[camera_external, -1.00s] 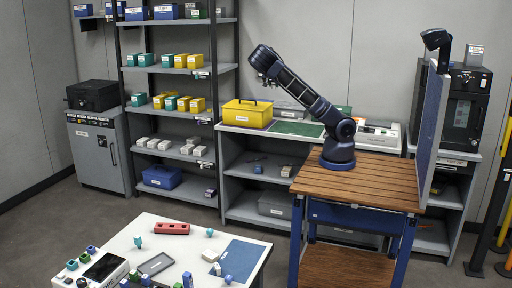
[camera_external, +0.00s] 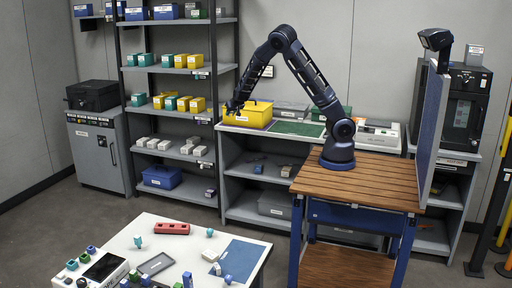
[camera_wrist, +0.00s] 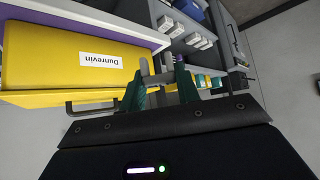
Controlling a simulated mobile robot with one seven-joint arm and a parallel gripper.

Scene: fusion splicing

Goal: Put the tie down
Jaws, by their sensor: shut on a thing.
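My gripper (camera_external: 233,107) is at the end of the arm, in front of the left end of the yellow toolbox on the low shelf unit. In the wrist view the two green fingers of my gripper (camera_wrist: 161,82) stand close to a pale grey, bar-like piece, which I take to be the tie (camera_wrist: 158,76). The gripper is shut on it and it is held in the air. Its full shape is hard to make out, and in the external view it is too small to tell.
The yellow toolbox (camera_external: 247,114), labelled "Dunrevin" in the wrist view (camera_wrist: 60,55), is close beside my gripper. A green mat (camera_external: 297,129) lies right of it. The tall shelf rack (camera_external: 218,60) stands to the left. The white table (camera_external: 150,225) in front holds several small things.

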